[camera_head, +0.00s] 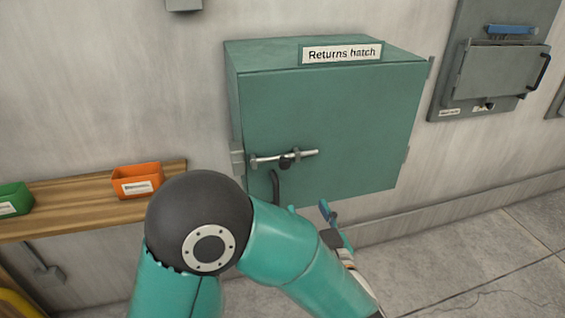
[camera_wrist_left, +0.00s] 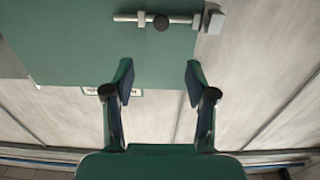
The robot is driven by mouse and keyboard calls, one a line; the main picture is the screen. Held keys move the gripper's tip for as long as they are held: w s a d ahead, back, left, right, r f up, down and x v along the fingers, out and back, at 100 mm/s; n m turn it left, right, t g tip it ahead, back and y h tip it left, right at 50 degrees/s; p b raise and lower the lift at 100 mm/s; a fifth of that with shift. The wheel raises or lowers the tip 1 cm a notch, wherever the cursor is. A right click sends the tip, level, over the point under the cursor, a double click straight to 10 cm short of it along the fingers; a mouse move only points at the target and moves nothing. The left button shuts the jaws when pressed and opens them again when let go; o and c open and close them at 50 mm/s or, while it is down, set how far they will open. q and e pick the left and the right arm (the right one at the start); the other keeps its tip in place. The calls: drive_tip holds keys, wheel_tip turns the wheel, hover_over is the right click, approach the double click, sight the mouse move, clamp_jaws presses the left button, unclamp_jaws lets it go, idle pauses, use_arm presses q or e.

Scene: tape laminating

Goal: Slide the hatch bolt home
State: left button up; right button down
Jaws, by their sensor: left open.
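The green hatch (camera_head: 330,110) is a wall box labelled "Returns hatch", with its front flat to me. The silver bolt (camera_head: 304,154) lies across its lower left and has a dark knob (camera_head: 286,163). The bolt also shows in the left wrist view (camera_wrist_left: 128,18). My left gripper (camera_head: 335,222) is below the hatch, partly hidden by my arm. In the left wrist view its open, empty fingers (camera_wrist_left: 159,78) are apart from the bolt. My right gripper is out of view.
A dark curved handle (camera_head: 275,187) hangs below the bolt. A wooden shelf (camera_head: 80,198) at left holds an orange bin (camera_head: 137,181) and a green bin (camera_head: 14,199). A grey wall panel (camera_head: 500,70) is at upper right. Floor at lower right is clear.

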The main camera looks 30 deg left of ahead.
sight(286, 165)
use_arm(q)
drive_tip(key=p+x, duration=0.4)
drive_tip(key=x, duration=1.1)
drive_tip(key=shift+a, duration=0.1)
drive_tip(key=shift+w+a, duration=0.45)
drive_tip(key=shift+a, duration=0.15)
clamp_jaws()
